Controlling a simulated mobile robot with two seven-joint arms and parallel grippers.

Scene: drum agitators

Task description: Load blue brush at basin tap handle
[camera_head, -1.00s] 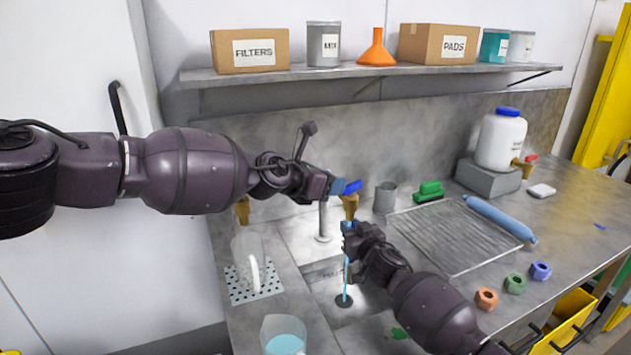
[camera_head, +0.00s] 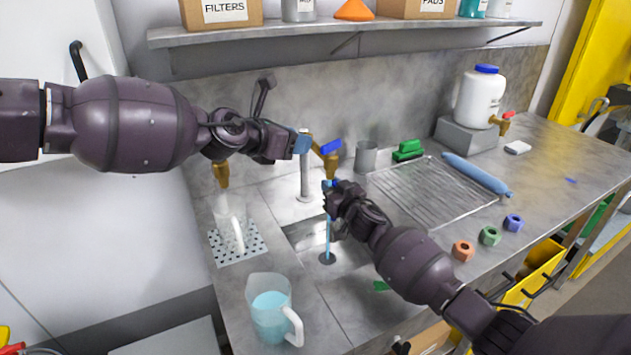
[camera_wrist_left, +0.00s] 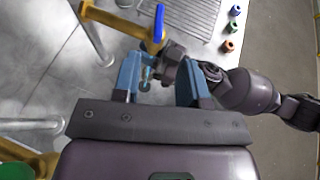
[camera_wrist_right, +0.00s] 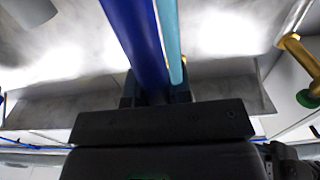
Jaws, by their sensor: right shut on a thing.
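The tap's blue handle (camera_head: 331,147) sits on its brass body, and it also shows in the left wrist view (camera_wrist_left: 158,24). A light-blue water stream (camera_head: 327,232) falls from below the tap into the basin (camera_head: 350,262). My left gripper (camera_head: 303,144) is just left of the handle, apart from it, with its jaws (camera_wrist_left: 160,66) spread and empty. My right gripper (camera_head: 331,188) is below the tap, shut on a dark blue bar, the blue brush (camera_wrist_right: 138,35). The stream runs beside the brush in the right wrist view. The brush's bristles cannot be made out.
A clear pitcher of blue liquid (camera_head: 270,312) stands at the counter's front left. A second clear pitcher (camera_head: 230,222) stands on a perforated plate under another tap.

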